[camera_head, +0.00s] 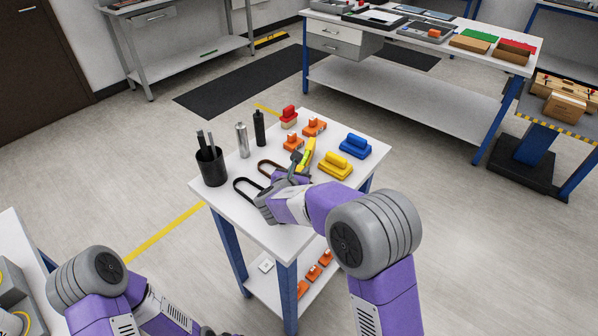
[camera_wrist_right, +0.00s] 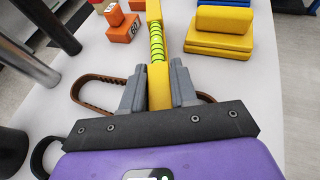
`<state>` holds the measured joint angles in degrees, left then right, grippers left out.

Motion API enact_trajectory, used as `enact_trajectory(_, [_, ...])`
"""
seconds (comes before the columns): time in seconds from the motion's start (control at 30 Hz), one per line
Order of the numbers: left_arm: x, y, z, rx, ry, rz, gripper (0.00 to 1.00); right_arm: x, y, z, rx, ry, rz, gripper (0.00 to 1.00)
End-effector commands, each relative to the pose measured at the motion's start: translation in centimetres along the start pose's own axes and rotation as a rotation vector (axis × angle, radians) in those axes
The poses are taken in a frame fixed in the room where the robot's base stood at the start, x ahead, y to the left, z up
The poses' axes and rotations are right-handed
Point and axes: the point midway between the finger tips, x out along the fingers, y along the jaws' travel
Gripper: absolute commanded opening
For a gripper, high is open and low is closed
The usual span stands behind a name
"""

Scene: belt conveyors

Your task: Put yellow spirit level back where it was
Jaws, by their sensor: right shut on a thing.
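The yellow spirit level (camera_head: 308,153) is over the small white table (camera_head: 283,235). In the right wrist view the spirit level (camera_wrist_right: 157,86) points away from me, with a green vial strip along it. My right gripper (camera_head: 299,168) is shut on its near end, one grey finger on each side in the wrist view (camera_wrist_right: 158,82). I cannot tell whether the level touches the tabletop. My left arm shows at the lower left of the head view, but its gripper is out of the picture.
Orange blocks (camera_head: 314,127), a yellow block stack (camera_head: 335,166) and a blue one (camera_head: 355,146) stand beyond and right of the gripper. A black cup (camera_head: 211,166), a silver cylinder (camera_head: 243,140) and a black cylinder (camera_head: 259,127) stand left. A brown loop (camera_wrist_right: 95,92) lies close by.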

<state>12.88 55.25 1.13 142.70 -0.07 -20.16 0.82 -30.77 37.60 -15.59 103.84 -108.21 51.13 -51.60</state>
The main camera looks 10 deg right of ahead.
Motion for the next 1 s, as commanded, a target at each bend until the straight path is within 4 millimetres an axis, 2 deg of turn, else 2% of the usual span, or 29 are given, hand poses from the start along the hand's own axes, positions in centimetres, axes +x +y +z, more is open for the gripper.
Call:
enact_trajectory(0.03, [0.1, 0.0, 0.0, 0.000, 0.000, 0.000, 0.43, 0.0, 0.0, -0.1, 0.000, 0.000, 0.000, 0.32])
enact_trajectory(0.17, [0.0, 0.0, 0.0, 0.000, 0.000, 0.000, 0.43, 0.0, 0.0, 0.0, 0.000, 0.000, 0.000, 0.52])
enact_trajectory(0.2, [0.0, 0.0, 0.0, 0.000, 0.000, 0.000, 0.43, 0.0, 0.0, 0.0, 0.000, 0.000, 0.000, 0.53])
enact_trajectory(0.47, [-0.1, 0.0, 0.0, 0.000, 0.000, 0.000, 0.43, 0.0, 0.0, 0.1, 0.000, 0.000, 0.000, 0.53])
enact_trajectory(0.67, [-1.4, 0.5, 0.1, 0.000, 0.000, 0.000, 0.43, -0.7, 0.0, 1.5, 0.000, 0.000, 0.001, 0.53])
enact_trajectory(1.0, [-2.8, 1.0, 0.1, 0.000, 0.000, 0.000, 0.43, -8.6, 0.1, 1.2, -0.001, 0.000, 0.005, 0.53])
